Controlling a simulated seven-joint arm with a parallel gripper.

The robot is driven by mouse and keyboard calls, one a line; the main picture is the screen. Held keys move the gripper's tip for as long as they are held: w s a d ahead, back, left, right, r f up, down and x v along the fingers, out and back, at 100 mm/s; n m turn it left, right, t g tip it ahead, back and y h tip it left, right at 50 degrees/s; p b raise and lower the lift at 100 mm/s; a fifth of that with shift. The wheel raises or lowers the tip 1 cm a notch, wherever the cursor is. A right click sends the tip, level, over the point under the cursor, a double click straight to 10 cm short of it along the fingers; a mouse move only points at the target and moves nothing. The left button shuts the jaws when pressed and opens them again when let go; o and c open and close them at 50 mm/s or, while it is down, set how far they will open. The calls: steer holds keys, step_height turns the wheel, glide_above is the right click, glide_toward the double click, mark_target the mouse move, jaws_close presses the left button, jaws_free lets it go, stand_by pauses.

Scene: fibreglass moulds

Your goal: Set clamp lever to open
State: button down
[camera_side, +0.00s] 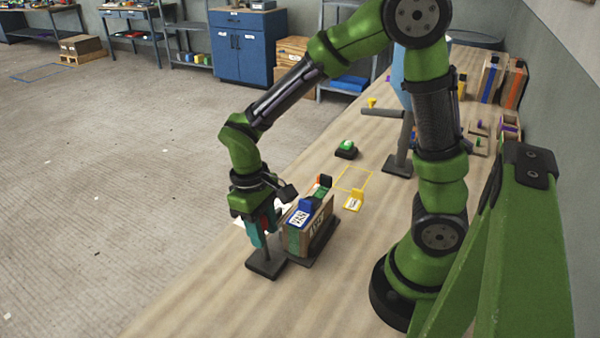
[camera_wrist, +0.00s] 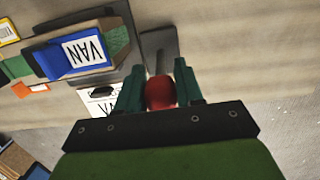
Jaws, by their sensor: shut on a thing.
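My gripper (camera_side: 263,231) is low over the table's near left edge, its teal fingers pointing down. In the wrist view my gripper (camera_wrist: 160,88) is shut on a red knob (camera_wrist: 160,93), which I take for the clamp lever's handle. Below the fingers a thin post rises from a dark base plate (camera_side: 266,266), which also shows in the wrist view (camera_wrist: 158,45). The lever's arm and pivot are mostly hidden by my gripper, so I cannot tell its setting.
Right beside my gripper stands a wooden box (camera_side: 299,240) with a blue part labelled VAN (camera_side: 301,216). A yellow card holder (camera_side: 354,202), a yellow outlined square (camera_side: 354,180) and a green button (camera_side: 347,146) lie further back. The table front left is clear.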

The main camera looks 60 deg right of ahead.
steer(key=shift+s+f, duration=0.2)
steer(key=shift+s, duration=0.7)
steer(key=shift+s+f, duration=0.2)
steer(key=shift+s, duration=0.7)
steer(key=c, duration=0.8)
jaws_free()
steer(key=shift+w, duration=0.1)
steer(key=shift+r, duration=0.15)
step_height(320, 180, up, 16)
steer(key=w, duration=0.2)
steer(key=shift+w+r, duration=0.25)
steer(key=shift+w, duration=0.05)
